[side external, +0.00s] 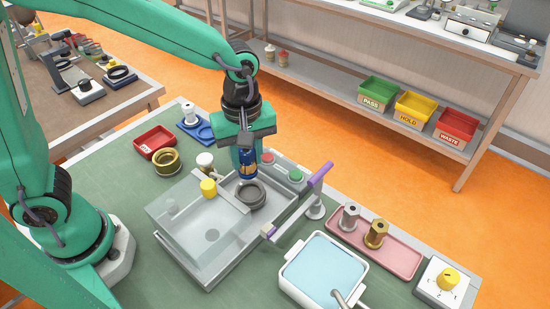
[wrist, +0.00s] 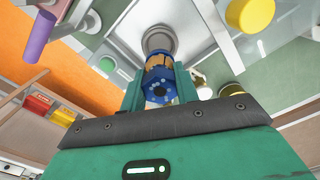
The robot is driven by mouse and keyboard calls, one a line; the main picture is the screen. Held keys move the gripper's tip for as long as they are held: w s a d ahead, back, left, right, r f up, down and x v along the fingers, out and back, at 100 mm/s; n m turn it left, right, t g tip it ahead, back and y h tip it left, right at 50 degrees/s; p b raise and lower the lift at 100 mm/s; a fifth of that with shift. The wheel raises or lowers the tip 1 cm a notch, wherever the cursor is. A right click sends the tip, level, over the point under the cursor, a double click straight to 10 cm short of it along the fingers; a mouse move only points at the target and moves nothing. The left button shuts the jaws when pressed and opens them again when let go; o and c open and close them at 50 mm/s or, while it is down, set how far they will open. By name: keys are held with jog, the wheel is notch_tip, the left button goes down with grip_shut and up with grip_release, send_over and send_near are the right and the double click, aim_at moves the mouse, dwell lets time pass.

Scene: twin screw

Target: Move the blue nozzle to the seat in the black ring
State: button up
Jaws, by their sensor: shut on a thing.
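The blue nozzle (side external: 247,169), with an orange-brown band, is held upright between the fingers of my gripper (side external: 246,158). In the wrist view the nozzle (wrist: 159,84) sits between the two green fingers (wrist: 160,90), its blue end facing the camera. The dark ring (side external: 250,195) stands on the metal tray of the machine, just below the nozzle. In the wrist view the ring (wrist: 158,40) shows beyond the nozzle's far end. I cannot tell whether the nozzle's lower end touches the ring; the seat inside is mostly hidden.
A clear cover (side external: 190,215) with a yellow knob (side external: 208,187) stands left of the ring. A purple-ended lever (side external: 319,176) rises at the right. A blue-filled basin (side external: 324,270) and a pink tray (side external: 402,258) with two metal nozzles lie further right. A brass ring (side external: 166,162) is at left.

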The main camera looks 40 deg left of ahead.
aim_at(248, 171)
jog(key=shift+f, duration=0.15)
jog(key=shift+f, duration=2.2)
jog(key=shift+f, duration=1.05)
dwell(0.7)
dwell(0.4)
jog(key=o, duration=1.2)
jog(key=shift+o, duration=0.3)
jog(key=o, duration=0.5)
jog(key=shift+c, duration=0.2)
jog(key=shift+r, duration=0.15)
